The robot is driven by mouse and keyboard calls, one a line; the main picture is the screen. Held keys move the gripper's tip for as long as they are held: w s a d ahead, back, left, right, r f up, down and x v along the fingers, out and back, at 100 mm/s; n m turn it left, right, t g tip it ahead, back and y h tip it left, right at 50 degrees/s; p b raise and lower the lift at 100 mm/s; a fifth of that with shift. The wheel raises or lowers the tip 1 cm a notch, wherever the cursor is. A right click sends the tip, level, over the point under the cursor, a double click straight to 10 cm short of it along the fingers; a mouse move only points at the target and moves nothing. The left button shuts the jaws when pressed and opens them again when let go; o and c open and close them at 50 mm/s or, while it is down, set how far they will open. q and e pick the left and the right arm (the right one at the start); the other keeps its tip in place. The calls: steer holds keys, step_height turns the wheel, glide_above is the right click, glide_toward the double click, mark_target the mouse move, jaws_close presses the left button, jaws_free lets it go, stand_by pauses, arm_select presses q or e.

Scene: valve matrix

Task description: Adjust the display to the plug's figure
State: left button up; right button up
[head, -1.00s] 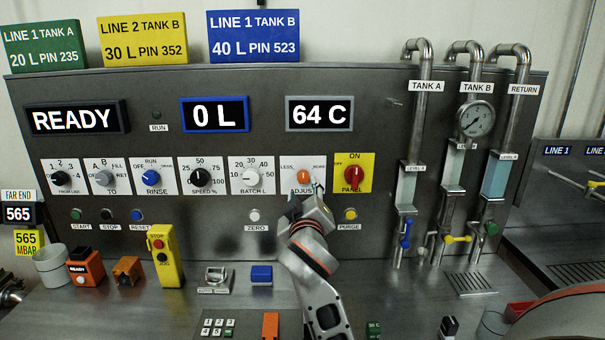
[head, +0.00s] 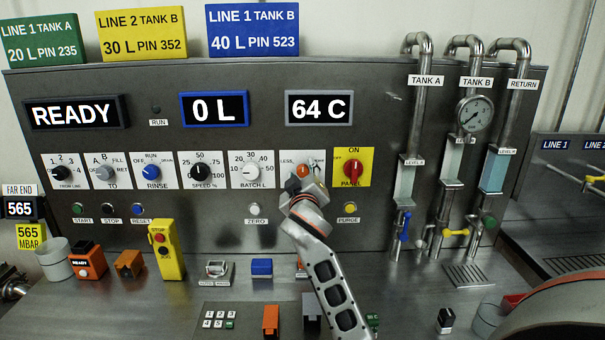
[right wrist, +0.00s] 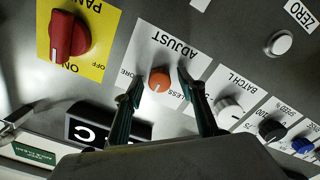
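The display (head: 318,108) in a grey frame reads "64 C". Below it is the white ADJUST plate (right wrist: 168,50) with an orange knob (right wrist: 159,80), marked LESS and MORE. My right gripper (right wrist: 159,84) is open, with one fingertip on each side of the orange knob. Gaps show between the knob and the fingers, and I cannot tell whether they touch. In the head view my right gripper (head: 305,184) covers the lower part of that plate. I cannot surely identify the plug; a small black piece with a pale label (head: 446,320) stands at the lower right. My left gripper is not in view.
The red PANEL knob (head: 352,173) is right of ADJUST, and the BATCH L knob (head: 251,172) is left. The PURGE button (head: 348,208) lies below. A keypad (head: 219,318) and several small blocks sit on the bench. Pipes with valves stand to the right.

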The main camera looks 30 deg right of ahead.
steer(key=c, duration=1.1)
steer(key=shift+n, duration=1.2)
steer(key=shift+c, duration=0.2)
steer(key=shift+n, duration=1.2)
steer(key=o, duration=1.1)
steer(key=shift+o, duration=0.2)
steer(key=v, duration=1.2)
